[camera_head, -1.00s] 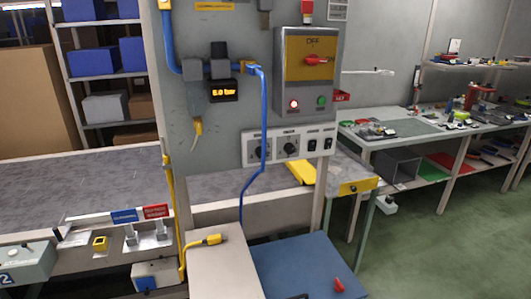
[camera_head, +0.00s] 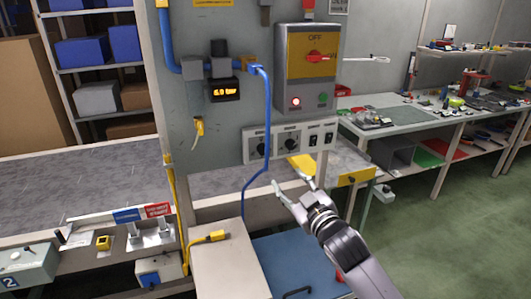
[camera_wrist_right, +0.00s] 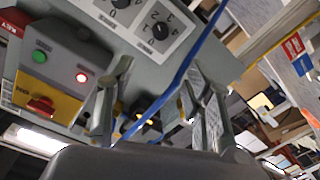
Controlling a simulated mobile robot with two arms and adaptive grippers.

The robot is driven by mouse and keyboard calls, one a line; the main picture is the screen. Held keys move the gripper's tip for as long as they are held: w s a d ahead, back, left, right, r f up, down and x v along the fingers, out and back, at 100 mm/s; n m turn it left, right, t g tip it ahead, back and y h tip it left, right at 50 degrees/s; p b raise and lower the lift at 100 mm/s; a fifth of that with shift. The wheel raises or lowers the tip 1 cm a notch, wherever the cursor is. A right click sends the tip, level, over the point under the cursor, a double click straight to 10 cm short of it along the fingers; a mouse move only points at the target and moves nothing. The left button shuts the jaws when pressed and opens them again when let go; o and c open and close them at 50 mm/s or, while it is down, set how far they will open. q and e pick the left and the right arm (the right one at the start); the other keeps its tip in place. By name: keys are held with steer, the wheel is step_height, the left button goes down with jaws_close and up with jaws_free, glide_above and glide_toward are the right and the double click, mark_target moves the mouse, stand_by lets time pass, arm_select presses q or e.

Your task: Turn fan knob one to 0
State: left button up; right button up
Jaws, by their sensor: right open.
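A pale panel with two black rotary knobs is on the grey wall, below the yellow and grey switch box. The left knob (camera_head: 261,148) is partly behind a blue hose; the right knob (camera_head: 292,145) is clear. In the right wrist view the knobs appear turned round: the left knob (camera_wrist_right: 160,30) has a numbered dial, and the right knob (camera_wrist_right: 121,3) is cut by the top edge. Their pointer settings are too small to read surely. My right gripper (camera_head: 290,184) is open and empty, below and apart from the panel. My left gripper is not in view.
The blue hose (camera_head: 264,110) hangs in front of the panel and crosses the right wrist view. The switch box (camera_head: 308,65) has a red handle and lamps. The conveyor bed (camera_head: 225,206), a beige box top (camera_head: 225,260) and a blue surface (camera_head: 285,262) lie below.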

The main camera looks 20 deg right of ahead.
mark_target(264, 150)
steer(key=w+p, duration=0.1)
steer(key=w, duration=0.4)
steer(key=w+a+p, duration=0.1)
steer(key=w, duration=1)
steer(key=shift+w+a+p, duration=0.4)
steer(key=shift+c, duration=0.3)
jaws_close()
